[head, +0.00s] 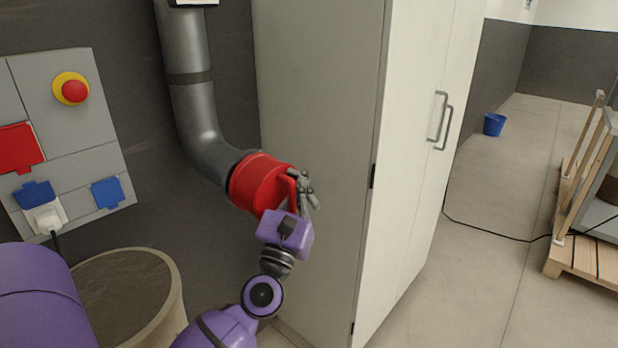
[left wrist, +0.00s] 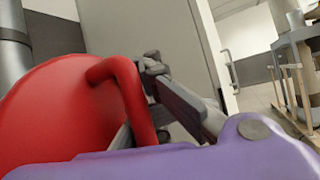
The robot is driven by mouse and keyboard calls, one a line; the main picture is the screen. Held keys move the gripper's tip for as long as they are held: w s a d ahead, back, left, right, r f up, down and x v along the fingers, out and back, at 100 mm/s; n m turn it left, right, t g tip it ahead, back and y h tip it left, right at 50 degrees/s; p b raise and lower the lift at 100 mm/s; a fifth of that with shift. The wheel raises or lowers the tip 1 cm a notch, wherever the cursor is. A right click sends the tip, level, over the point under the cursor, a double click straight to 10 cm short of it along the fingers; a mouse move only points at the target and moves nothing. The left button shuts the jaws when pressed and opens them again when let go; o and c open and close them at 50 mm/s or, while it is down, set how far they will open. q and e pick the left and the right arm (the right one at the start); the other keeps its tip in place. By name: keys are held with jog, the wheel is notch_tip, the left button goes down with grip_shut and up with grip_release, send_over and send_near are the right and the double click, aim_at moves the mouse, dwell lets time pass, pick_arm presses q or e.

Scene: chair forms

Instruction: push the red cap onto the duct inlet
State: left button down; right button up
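The red cap (head: 258,184), a round red lid with a bar handle, is at the lower open end of the grey duct (head: 204,128). Its back edge meets the duct's dark rim; I cannot tell how far it sits over it. In the left wrist view the red cap (left wrist: 62,115) fills the left side. My left gripper (head: 303,188) is at the handle on the cap's front, its fingers closed around the bar. The left gripper's fingers also show in the left wrist view (left wrist: 152,95), partly hidden by the handle. My right gripper is not in view.
A tall pale cabinet (head: 318,120) stands just right of the cap, close to my left gripper. A wall panel (head: 85,130) with a red button is at the left. A round-topped drum (head: 125,290) stands below. Open floor lies right, with a blue bucket (head: 494,124).

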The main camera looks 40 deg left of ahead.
pick_arm(q)
jog(key=shift+a, duration=0.4)
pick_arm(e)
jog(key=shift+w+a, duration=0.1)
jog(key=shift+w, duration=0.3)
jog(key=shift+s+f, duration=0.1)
pick_arm(q)
jog(key=c, duration=1.9)
grip_release()
jog(key=shift+o, duration=0.2)
jog(key=shift+a, duration=0.1)
jog(key=v, duration=1.2)
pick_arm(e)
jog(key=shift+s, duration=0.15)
